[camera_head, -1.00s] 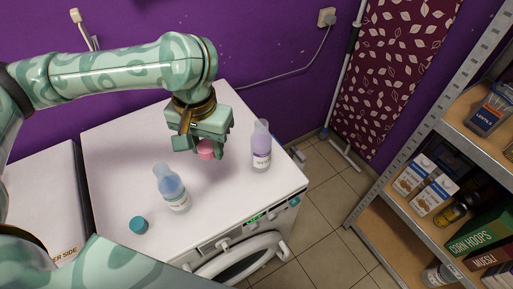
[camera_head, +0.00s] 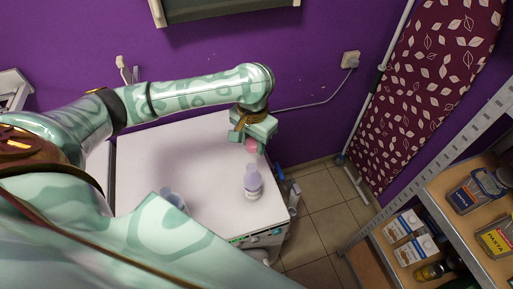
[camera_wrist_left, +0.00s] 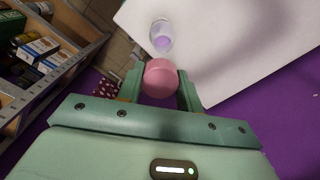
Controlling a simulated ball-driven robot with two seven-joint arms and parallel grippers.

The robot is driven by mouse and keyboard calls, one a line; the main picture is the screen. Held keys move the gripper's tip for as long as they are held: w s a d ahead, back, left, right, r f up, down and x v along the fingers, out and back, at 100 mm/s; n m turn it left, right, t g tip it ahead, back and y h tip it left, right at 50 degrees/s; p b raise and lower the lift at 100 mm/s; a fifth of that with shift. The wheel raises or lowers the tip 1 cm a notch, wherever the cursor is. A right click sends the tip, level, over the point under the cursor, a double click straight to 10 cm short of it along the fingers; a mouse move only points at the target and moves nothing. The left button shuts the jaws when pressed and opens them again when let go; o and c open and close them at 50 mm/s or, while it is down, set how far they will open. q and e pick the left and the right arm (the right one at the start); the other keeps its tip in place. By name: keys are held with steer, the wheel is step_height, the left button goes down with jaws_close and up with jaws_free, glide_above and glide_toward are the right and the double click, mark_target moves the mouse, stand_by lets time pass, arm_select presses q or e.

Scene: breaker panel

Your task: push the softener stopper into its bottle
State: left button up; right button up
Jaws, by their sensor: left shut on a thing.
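My left gripper (camera_head: 249,143) is shut on a pink stopper (camera_head: 252,146) above the back right part of the white machine top. The stopper also shows between the fingers in the left wrist view (camera_wrist_left: 162,78). A clear bottle with lavender liquid (camera_head: 252,183) stands upright on the machine, nearer the front than the gripper. In the left wrist view this bottle (camera_wrist_left: 161,36) shows just beyond the stopper, apart from it. Its label is too small to read. My right gripper is not in view.
A blue bottle (camera_head: 173,199) stands on the white machine top (camera_head: 170,160), partly hidden by my arm. A metal shelf with food packs (camera_head: 407,235) stands at the right. A patterned ironing board (camera_head: 425,95) leans at the purple wall.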

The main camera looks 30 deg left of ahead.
arm_select(q)
steer(key=shift+a+m, duration=0.15)
steer(key=shift+m, duration=0.15)
steer(key=shift+s+a, duration=0.3)
steer(key=shift+s, duration=0.05)
steer(key=shift+w+d+r, duration=0.1)
steer(key=shift+w+d, duration=0.1)
steer(key=shift+d, duration=0.05)
steer(key=shift+r+p, duration=0.1)
steer(key=shift+p, duration=0.8)
steer(key=shift+s+a, duration=0.1)
steer(key=shift+s, duration=0.05)
step_height(320, 180, down, 5)
steer(key=shift+r, duration=0.15)
steer(key=shift+f, duration=1.7)
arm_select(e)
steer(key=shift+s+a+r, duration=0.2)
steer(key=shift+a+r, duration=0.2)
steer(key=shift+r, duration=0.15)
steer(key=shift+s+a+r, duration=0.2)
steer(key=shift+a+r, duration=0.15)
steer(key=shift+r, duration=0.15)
